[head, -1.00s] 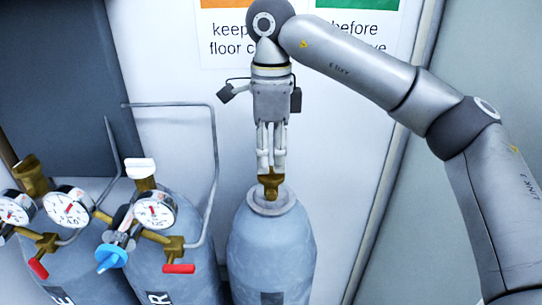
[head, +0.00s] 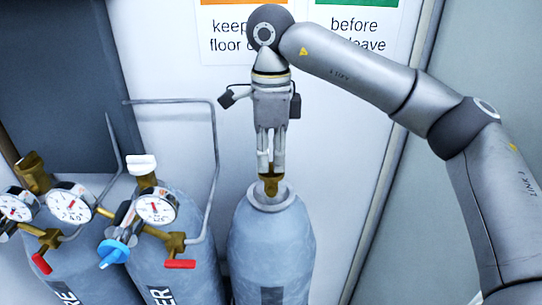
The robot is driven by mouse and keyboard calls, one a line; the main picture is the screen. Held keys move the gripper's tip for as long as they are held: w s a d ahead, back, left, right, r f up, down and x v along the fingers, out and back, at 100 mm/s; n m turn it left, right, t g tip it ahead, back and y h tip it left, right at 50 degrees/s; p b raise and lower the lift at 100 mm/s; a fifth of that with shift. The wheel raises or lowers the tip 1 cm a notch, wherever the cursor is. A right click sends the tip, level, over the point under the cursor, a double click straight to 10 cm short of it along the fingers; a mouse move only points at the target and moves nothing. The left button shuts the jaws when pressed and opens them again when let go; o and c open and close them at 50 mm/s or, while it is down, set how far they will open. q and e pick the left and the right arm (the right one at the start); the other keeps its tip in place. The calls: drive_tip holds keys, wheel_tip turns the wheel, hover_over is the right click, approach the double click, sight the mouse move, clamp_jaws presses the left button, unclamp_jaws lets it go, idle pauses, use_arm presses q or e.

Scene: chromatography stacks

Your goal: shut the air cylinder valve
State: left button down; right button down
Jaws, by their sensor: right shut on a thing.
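A grey-blue cylinder (head: 270,250) stands right of the middle with a metal collar (head: 271,199) and a brass valve (head: 271,187) on top. My right gripper (head: 271,171) points straight down over it, its fingers shut on the top of that brass valve. The fingers hide the valve's upper end. This cylinder's dark label is cut off by the bottom edge. A middle cylinder (head: 180,245) shows label letters "ER" and has a white valve knob (head: 142,164). I cannot tell from the labels which cylinder holds air. My left gripper is not in view.
A cylinder at the left (head: 85,275), pressure gauges (head: 156,208), red levers (head: 180,264) and a blue knob (head: 113,251) crowd the left side. A bent metal tube (head: 214,150) rises between the middle and right cylinders. A wall with signs stands behind.

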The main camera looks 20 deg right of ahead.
drive_tip(key=m+b, duration=0.2)
drive_tip(key=m, duration=0.1)
drive_tip(key=shift+f+b, duration=0.1)
drive_tip(key=shift+b, duration=0.2)
drive_tip(key=m+b, duration=0.1)
drive_tip(key=m, duration=0.3)
drive_tip(key=m+b, duration=0.1)
drive_tip(key=m, duration=0.4)
drive_tip(key=shift+b, duration=0.4)
drive_tip(key=m, duration=0.2)
drive_tip(key=m+b, duration=0.1)
drive_tip(key=m, duration=0.2)
drive_tip(key=shift+r+m, duration=0.25)
drive_tip(key=shift+m, duration=0.15)
drive_tip(key=c, duration=1.5)
unclamp_jaws()
drive_tip(key=shift+c, duration=0.2)
drive_tip(key=shift+f, duration=0.1)
